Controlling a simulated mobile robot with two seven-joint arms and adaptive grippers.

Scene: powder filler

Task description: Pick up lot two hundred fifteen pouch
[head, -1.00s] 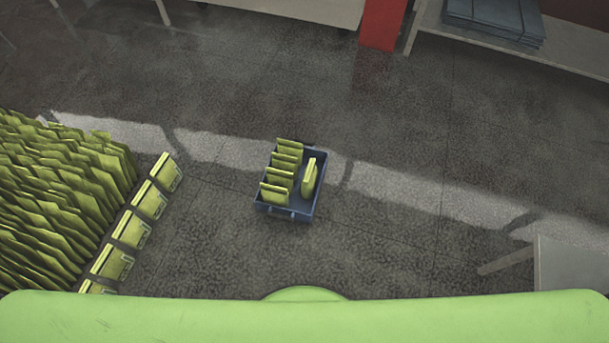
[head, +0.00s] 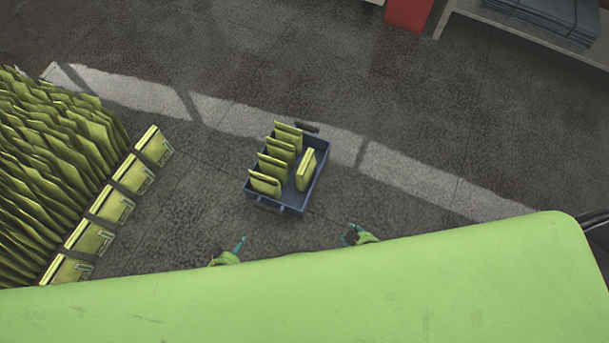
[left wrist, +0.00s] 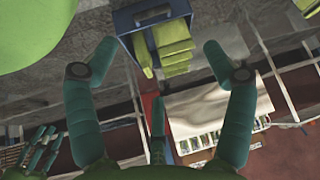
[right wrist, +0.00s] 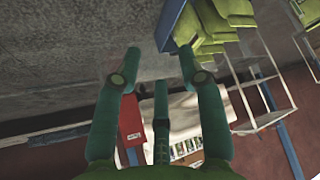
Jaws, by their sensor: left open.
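A blue bin (head: 319,178) stands ahead of me with a row of upright yellow-green pouches (head: 272,166) on its left side and a single pouch (head: 306,169) on its right. No lot numbers can be read, so I cannot tell which is lot 215. My left gripper (head: 239,246) is in front of the bin, apart from it. In the left wrist view my left gripper (left wrist: 157,50) is open and empty, with the bin (left wrist: 124,20) beyond its fingertips. My right gripper (head: 350,236) is front right of the bin; its fingers (right wrist: 158,56) are apart and empty in the right wrist view.
Many yellow-green pouches (head: 55,150) stand packed at the left, beside a row of labelled pouches (head: 112,205). A shelf with stacked flat grey items (head: 550,20) and a red post (head: 408,14) are at the back. The floor around the bin looks clear.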

